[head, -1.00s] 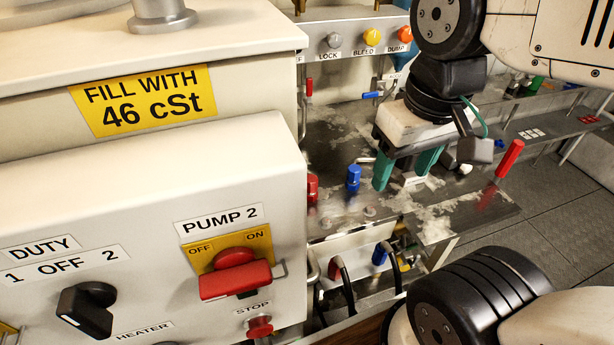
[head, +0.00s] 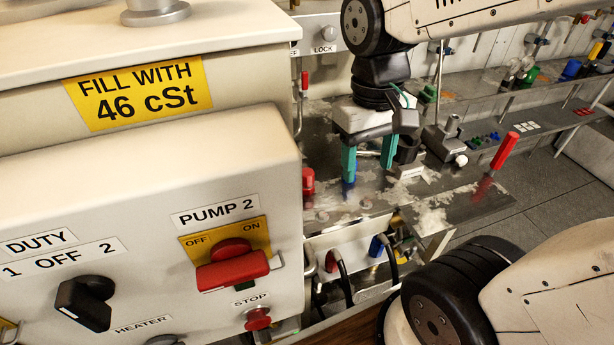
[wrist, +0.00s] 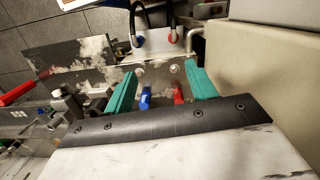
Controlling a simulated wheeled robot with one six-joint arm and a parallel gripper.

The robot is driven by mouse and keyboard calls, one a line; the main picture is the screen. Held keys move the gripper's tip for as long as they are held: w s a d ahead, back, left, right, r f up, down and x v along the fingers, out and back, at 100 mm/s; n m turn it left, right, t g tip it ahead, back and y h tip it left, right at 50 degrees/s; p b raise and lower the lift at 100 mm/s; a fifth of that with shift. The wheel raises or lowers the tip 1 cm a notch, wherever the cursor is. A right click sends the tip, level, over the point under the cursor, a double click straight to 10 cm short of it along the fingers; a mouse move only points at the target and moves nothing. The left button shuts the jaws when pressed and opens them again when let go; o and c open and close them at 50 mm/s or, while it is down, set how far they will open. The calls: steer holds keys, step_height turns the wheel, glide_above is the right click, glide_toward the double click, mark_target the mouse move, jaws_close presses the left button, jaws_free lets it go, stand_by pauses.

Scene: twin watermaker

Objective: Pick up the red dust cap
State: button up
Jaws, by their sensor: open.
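The red dust cap (head: 308,181) is a small upright red cylinder on the worn grey bench, beside the cream panel. In the wrist view the red dust cap (wrist: 179,93) shows between the fingers, close to the right one. A similar blue cap (wrist: 145,98) stands to its left, nearer the left finger. My gripper (head: 368,173) has green fingers that are open and empty. It is to the right of the red cap in the head view, with one finger partly hiding the blue cap (head: 349,188). In the wrist view my gripper (wrist: 160,68) points down towards the bench.
The cream panel (head: 160,230) with red and black switches stands close on the left. A red-handled lever (head: 505,150) rises at the bench's right end. Black hoses with red (head: 330,262) and blue (head: 377,246) ends hang below the front edge. A metal fitting (head: 443,140) stands right of my gripper.

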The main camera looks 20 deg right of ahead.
glide_above(307, 172)
steer(key=s, duration=0.4)
step_height(307, 172, down, 12)
steer(key=r, duration=0.1)
steer(key=w, duration=0.2)
steer(key=w+f+m, duration=0.1)
steer(key=shift+w+a+t, duration=0.2)
steer(key=shift+w+t, duration=0.2)
steer(key=shift+w+f, duration=0.1)
steer(key=shift+f, duration=0.05)
steer(key=f, duration=0.7)
steer(key=shift+d+f, duration=0.2)
steer(key=shift+d, duration=0.05)
jaws_close()
